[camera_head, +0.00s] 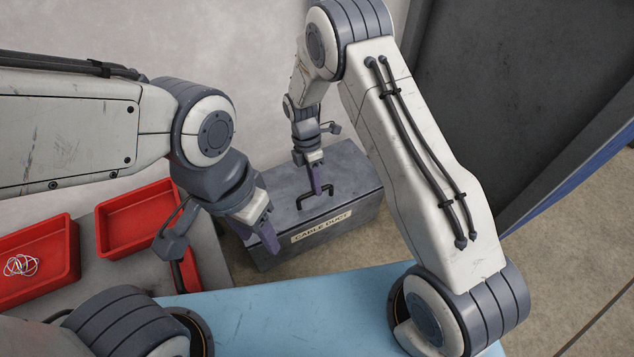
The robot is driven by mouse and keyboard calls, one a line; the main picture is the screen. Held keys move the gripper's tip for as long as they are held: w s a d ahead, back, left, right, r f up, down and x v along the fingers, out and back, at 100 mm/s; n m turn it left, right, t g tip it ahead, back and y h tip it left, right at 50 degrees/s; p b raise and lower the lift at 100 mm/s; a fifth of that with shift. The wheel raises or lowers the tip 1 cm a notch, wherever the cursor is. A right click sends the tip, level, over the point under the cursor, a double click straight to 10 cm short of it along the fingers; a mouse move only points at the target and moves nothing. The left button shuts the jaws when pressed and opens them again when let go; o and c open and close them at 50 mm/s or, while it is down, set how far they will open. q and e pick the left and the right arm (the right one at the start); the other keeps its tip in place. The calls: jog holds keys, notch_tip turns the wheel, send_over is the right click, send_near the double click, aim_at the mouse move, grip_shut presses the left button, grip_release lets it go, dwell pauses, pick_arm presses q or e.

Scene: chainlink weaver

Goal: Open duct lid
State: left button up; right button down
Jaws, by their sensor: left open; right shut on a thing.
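The cable duct is a dark grey box (350,225) with a label reading "CABLE DUCT" on its front. Its lid (345,170) lies on top of the box and looks closed. A black handle (304,207) stands up from the lid. My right gripper (317,188) reaches down over the lid and is shut on the handle; its fingertips partly cover it. My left gripper (222,245) is open and empty, in front of the left end of the duct, and hides part of it.
Two red trays, one at the far left (72,262) with white cable in it and one beside it (103,232), sit on a grey surface. A blue surface (290,315) lies in front of the duct. A dark panel (480,90) stands at the right.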

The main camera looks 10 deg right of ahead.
pick_arm(q)
notch_tip(320, 180, up, 7)
jog(key=p, duration=0.6)
jog(key=shift+r, duration=0.15)
pick_arm(e)
jog(key=w+a+r+g, duration=0.1)
jog(key=w+a+r, duration=0.1)
jog(key=w+r, duration=0.4)
jog(key=shift+w+r, duration=0.25)
jog(key=shift+r, duration=0.3)
jog(key=shift+a, duration=0.15)
jog(key=c, duration=0.8)
grip_release()
jog(key=shift+f, duration=0.1)
jog(key=shift+c, duration=0.2)
